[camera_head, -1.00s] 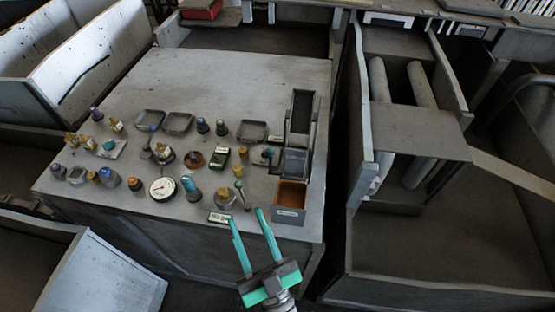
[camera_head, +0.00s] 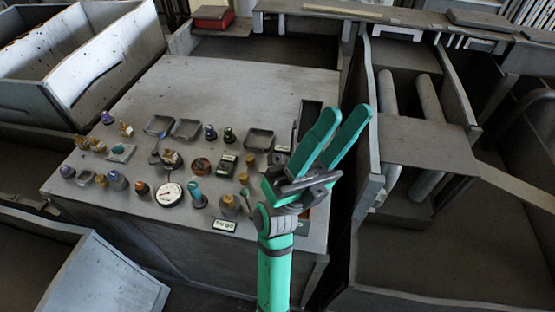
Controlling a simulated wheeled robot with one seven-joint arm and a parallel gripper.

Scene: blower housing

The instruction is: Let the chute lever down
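The chute (camera_head: 309,112) stands at the right end of the panel. Its dark upper part shows just left of my fingers, and my gripper hides its lower part and the orange-brown bin. My gripper (camera_head: 346,112) is raised in front of the chute, its two green fingers pointing up and right. The fingers are apart, with nothing seen between them. I cannot pick out the chute lever for certain. A small fitting (camera_head: 281,149) beside the chute is partly behind my gripper. A thin green stick with a knob (camera_head: 244,180) stands left of my wrist.
The panel table (camera_head: 225,85) carries several knobs, shallow trays, a round white gauge (camera_head: 168,194) and a small label plate (camera_head: 225,225), all left of my arm. A grey-walled bay with two pipes (camera_head: 427,100) lies to the right. The table's back is clear.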

